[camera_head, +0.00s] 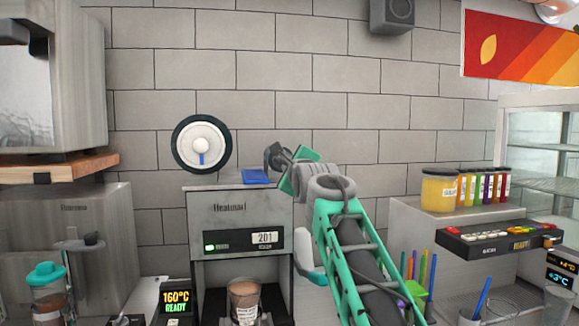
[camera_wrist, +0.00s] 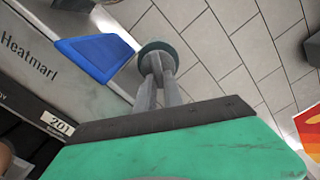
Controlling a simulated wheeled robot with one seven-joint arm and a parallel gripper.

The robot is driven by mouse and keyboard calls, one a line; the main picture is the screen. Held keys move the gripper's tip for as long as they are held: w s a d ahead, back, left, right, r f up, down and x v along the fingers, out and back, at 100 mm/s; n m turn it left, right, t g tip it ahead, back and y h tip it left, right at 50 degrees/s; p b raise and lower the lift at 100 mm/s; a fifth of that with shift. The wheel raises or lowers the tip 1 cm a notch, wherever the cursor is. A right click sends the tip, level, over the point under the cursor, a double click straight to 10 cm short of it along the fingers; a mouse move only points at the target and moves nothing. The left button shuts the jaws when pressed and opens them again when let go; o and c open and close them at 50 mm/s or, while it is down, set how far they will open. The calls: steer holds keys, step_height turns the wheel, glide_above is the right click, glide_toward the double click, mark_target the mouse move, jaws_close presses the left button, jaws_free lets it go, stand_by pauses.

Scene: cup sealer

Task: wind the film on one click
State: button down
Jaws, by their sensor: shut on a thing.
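The cup sealer (camera_head: 237,212) is a grey box marked "Heatmarl", with a green light and a display (camera_head: 265,238) reading 201. A white disc with a dark rim and a blue mark (camera_head: 202,144) stands above its top left; it looks like the film roll. My gripper (camera_head: 273,155) is above the sealer's top right. In the wrist view its fingers (camera_wrist: 159,80) are closed together on a round grey-teal knob (camera_wrist: 157,47). The fingers partly hide the knob, and I cannot see what it is mounted on.
A blue flat piece (camera_head: 256,176) lies on the sealer's top, left of my gripper. A filled cup (camera_head: 245,300) stands in the sealer's opening. A 160°C READY display (camera_head: 176,302) is at lower left. A shelf with colored jars (camera_head: 439,188) is at right.

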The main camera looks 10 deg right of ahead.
steer(key=shift+f, duration=0.1)
steer(key=c, duration=1.5)
jaws_free()
steer(key=shift+o, duration=0.2)
steer(key=s+b, duration=0.3)
steer(key=s, duration=0.4)
steer(key=shift+s, duration=0.4)
